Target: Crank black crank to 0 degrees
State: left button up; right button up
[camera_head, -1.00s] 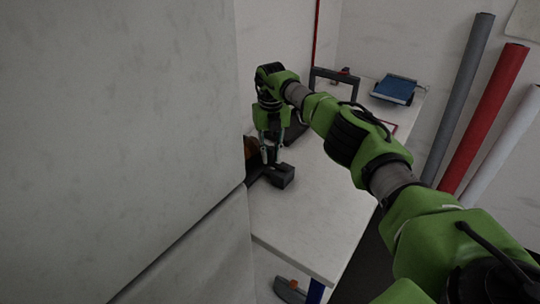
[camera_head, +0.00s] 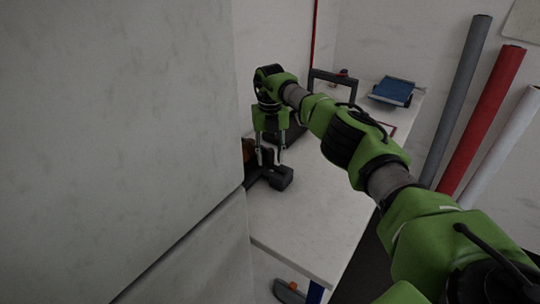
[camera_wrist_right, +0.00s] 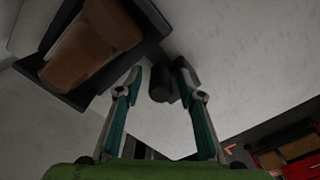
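The black crank (camera_head: 281,178) is a dark, blocky piece on the white table, close to the grey panel's edge. In the head view my right gripper (camera_head: 269,162) points down just above and behind it, with the fingers spread. In the right wrist view the fingers of my right gripper (camera_wrist_right: 157,72) are apart, and a dark, rounded piece (camera_wrist_right: 160,85), which looks like the crank's handle, shows between them. I cannot tell whether a finger touches it. The crank's base and angle are not clear. My left gripper is not in view.
A large grey panel (camera_head: 120,130) fills the left. A brown block in a dark tray (camera_wrist_right: 72,88) lies beside the gripper. The table's front (camera_head: 310,225) is clear.

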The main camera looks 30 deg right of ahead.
aim_at(270, 150)
notch_tip(270, 150, up, 12)
dwell(0.6)
jog(key=shift+f, duration=0.1)
